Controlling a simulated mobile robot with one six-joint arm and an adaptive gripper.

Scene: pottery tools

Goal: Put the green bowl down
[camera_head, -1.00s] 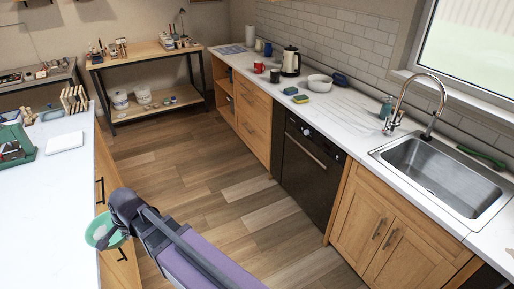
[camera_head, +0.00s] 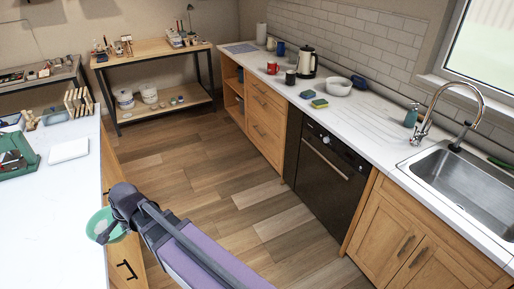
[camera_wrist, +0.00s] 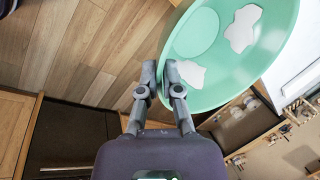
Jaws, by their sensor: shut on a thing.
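The green bowl (camera_head: 101,222) shows at the lower left in the head view, at the end of my arm, by the edge of the left counter. My gripper (camera_wrist: 162,82) is shut on the bowl's rim. In the wrist view the bowl (camera_wrist: 222,88) is mint green and looks tilted, with two white patches inside. In the head view my wrist hides part of the bowl and the gripper's fingers. I cannot tell how high the bowl is above the counter.
The left white counter (camera_head: 60,215) has a wide bare surface. A white tray (camera_head: 68,151), a green toolbox (camera_head: 18,160) and a wooden rack (camera_head: 78,102) stand towards its far end. The right counter holds a sink (camera_head: 462,185), a kettle (camera_head: 307,62) and a white bowl (camera_head: 338,86).

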